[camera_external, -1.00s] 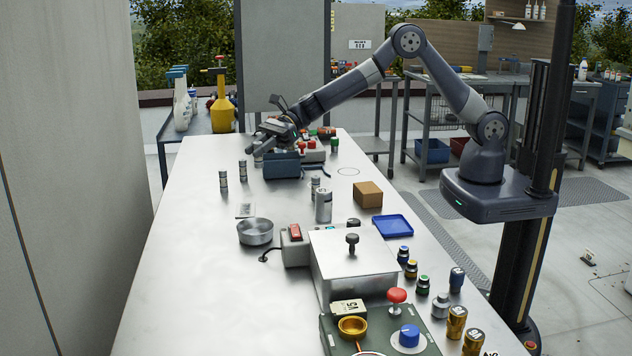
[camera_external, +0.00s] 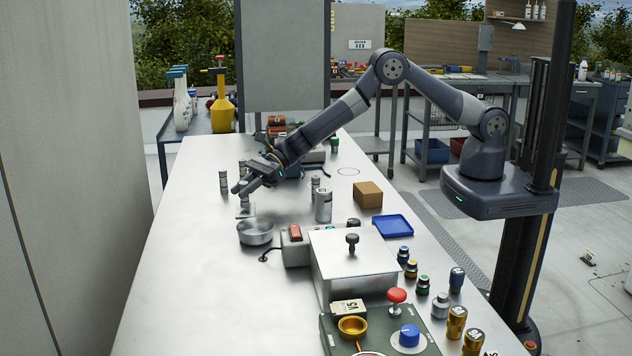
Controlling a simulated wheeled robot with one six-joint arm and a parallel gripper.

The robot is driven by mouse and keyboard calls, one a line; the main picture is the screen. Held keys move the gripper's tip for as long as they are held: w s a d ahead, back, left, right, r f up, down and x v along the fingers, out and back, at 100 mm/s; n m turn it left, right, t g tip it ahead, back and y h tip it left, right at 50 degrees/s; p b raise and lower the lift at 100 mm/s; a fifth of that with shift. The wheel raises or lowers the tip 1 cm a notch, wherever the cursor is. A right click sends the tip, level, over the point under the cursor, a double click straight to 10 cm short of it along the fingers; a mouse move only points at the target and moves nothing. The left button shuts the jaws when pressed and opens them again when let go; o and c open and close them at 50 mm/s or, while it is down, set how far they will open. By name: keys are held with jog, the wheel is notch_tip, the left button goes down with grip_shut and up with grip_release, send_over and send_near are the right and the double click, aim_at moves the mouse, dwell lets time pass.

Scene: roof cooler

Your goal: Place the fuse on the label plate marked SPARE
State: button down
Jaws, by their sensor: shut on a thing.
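My gripper (camera_external: 241,189) is low over the left part of the bench, shut on a small grey fuse (camera_external: 245,202). The fuse hangs below the fingers and is mostly hidden by them. A small pale label plate (camera_external: 241,215) lies just beneath, behind the round metal dish; its lettering is too small to read. I cannot tell whether the fuse touches the plate. Similar grey cylinders stand upright to the left (camera_external: 223,180) and just behind the gripper (camera_external: 242,169).
The round metal dish (camera_external: 255,233) is close in front of the plate. A switch box with a red rocker (camera_external: 295,233), a grey canister (camera_external: 323,206) and a brown box (camera_external: 368,194) stand to the right. The bench's left front is clear.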

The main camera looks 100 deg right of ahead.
jog(key=shift+f, duration=0.25)
jog(key=shift+f, duration=0.15)
jog(key=c, duration=1.2)
grip_release()
jog(key=shift+c, duration=0.2)
jog(key=shift+r, duration=0.25)
jog(key=shift+s+d, duration=0.2)
jog(key=shift+d, duration=0.05)
jog(key=b+v, duration=0.3)
jog(key=v, duration=0.8)
jog(key=shift+s, duration=0.15)
